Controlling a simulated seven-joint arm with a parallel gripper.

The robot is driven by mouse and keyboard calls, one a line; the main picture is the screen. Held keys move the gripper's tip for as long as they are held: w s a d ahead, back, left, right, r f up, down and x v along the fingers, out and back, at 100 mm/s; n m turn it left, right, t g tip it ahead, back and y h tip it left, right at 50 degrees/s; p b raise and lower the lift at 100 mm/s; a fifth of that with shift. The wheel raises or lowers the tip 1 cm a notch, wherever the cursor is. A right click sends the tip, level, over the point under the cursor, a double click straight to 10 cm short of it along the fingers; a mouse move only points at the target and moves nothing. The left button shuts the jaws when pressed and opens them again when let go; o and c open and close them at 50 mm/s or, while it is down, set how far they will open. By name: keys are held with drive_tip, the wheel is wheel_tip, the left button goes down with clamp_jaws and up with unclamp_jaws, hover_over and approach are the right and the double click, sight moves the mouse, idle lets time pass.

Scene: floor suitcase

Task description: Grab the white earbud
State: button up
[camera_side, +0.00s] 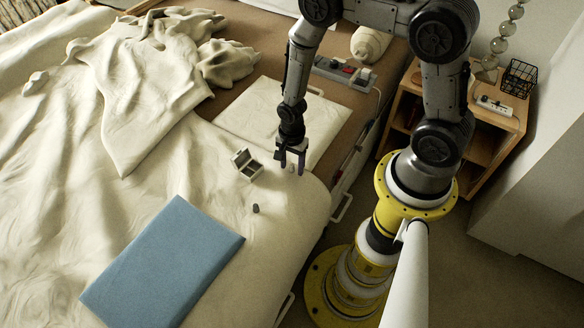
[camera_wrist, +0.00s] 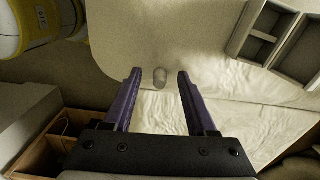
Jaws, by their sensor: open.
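A small pale, rounded piece (camera_wrist: 160,77), which looks like the white earbud, lies on the cream bedding in the wrist view. It appears between the tips of my gripper (camera_wrist: 158,71), with space on both sides. In the side view, my gripper (camera_side: 291,160) points down over the bed, open and empty. A tiny pale spot (camera_side: 291,169) below its fingers may be the same earbud. I cannot tell the exact height of the fingertips above it.
An open case (camera_side: 248,165) with compartments sits left of my gripper; it also shows in the wrist view (camera_wrist: 270,33). A small dark piece (camera_side: 256,208) and a blue panel (camera_side: 165,265) lie nearer the front.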

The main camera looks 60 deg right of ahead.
drive_tip(key=shift+c, duration=0.3)
clamp_jaws()
drive_tip(key=shift+r, duration=0.1)
